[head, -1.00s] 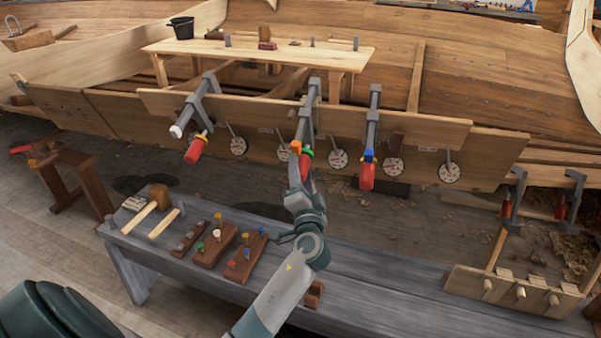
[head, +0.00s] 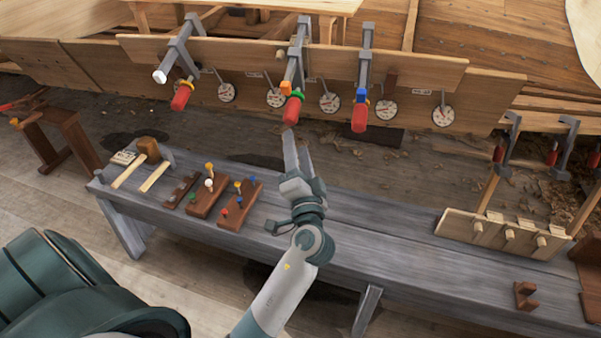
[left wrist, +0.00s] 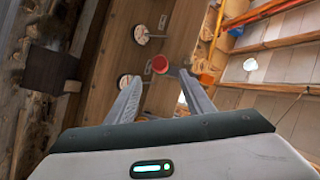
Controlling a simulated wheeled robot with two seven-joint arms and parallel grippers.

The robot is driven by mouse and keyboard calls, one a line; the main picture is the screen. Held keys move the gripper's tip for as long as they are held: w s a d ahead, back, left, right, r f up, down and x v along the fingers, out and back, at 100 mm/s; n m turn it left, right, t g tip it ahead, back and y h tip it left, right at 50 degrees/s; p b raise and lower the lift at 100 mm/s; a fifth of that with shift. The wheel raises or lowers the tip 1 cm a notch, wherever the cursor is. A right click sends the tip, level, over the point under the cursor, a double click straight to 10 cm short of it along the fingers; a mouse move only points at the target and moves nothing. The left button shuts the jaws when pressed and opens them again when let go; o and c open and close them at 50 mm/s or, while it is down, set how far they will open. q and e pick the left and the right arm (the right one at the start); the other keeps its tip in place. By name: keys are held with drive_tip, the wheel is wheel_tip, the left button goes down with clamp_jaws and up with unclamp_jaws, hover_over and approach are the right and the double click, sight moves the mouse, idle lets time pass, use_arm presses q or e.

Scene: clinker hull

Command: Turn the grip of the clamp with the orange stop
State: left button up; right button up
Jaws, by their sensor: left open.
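The clamp with the orange stop (head: 286,87) is the middle of three on the hull plank. It has a green collar (head: 298,94) and a red grip (head: 291,111) hanging at a tilt below. My left gripper (head: 297,138) is open and empty, its fingertips just below the grip in the head view. In the left wrist view, a red round end (left wrist: 160,64), apparently this grip's, shows between and beyond the open fingers (left wrist: 156,80). I cannot tell how far apart they are in depth. My right gripper is not in view.
The clamp with the white stop (head: 160,76) is on the left; the one with the blue stop (head: 361,92) is on the right. Round dials (head: 329,103) hang along the plank. A grey bench (head: 365,235) stands below, with peg blocks (head: 238,207) and a mallet (head: 148,152).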

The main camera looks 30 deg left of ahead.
use_arm(q)
drive_tip(key=shift+b+v, duration=0.55)
drive_tip(key=shift+v, duration=2.4)
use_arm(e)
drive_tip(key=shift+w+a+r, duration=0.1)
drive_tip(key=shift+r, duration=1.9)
use_arm(q)
drive_tip(key=s+d+f+m+g+h+p, duration=0.15)
drive_tip(key=d+f+h, duration=0.3)
drive_tip(key=f, duration=1.05)
drive_tip(key=d+f+m+g+h+p, duration=0.1)
drive_tip(key=d+f+g+h+p, duration=0.25)
drive_tip(key=f, duration=1.05)
drive_tip(key=s+d+f+n+g+h+p, duration=0.1)
drive_tip(key=s+f+n+g+h, duration=0.1)
drive_tip(key=s+f, duration=0.9)
drive_tip(key=s+d+f+n+g+h+p, duration=0.2)
drive_tip(key=s+f+g+h, duration=0.1)
drive_tip(key=s+f, duration=0.9)
drive_tip(key=shift+s+d+h, duration=0.2)
drive_tip(key=shift+s+h, duration=0.3)
drive_tip(key=shift+s, duration=0.25)
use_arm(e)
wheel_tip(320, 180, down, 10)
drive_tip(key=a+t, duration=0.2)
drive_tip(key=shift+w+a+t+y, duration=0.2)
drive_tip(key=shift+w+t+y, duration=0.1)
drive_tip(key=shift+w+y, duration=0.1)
use_arm(q)
drive_tip(key=shift+f, duration=0.15)
